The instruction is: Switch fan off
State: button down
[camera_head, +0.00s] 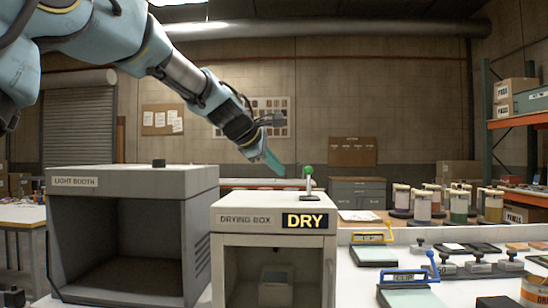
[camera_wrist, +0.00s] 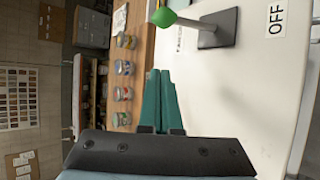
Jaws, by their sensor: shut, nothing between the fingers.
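An OFF label (camera_wrist: 276,18) lies beyond that plate. My gripper (camera_head: 276,166) has teal fingers, shut and empty, just left of the knob. The shut fingers (camera_wrist: 159,75) point toward the knob, apart from it in the wrist view. No fan is visible.
The light booth (camera_head: 140,182) stands left of the drying box. On the right, a white table holds clip boards (camera_head: 408,298) and several dark stamp-like items. Several colorant jars (camera_head: 459,207) stand behind. The box top around the lever is otherwise clear.

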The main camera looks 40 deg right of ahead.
aim_at(309, 181)
jog(key=p+x, duration=0.1)
jog(key=x, duration=0.4)
jog(key=shift+d+f+p, duration=0.1)
jog(key=shift+d+p, duration=0.1)
jog(key=shift+p, duration=0.1)
jog(key=shift+s+r+p, duration=0.6)
jog(key=shift+s+r, duration=0.3)
jog(key=shift+s, duration=0.35)
jog(key=shift+s+d, duration=0.2)
jog(key=shift+s, duration=0.3)
jog(key=shift+s+f+b, duration=0.1)
jog(key=shift+b, duration=0.6)
jog(key=shift+a, duration=0.1)
jog(key=shift+b, duration=0.4)
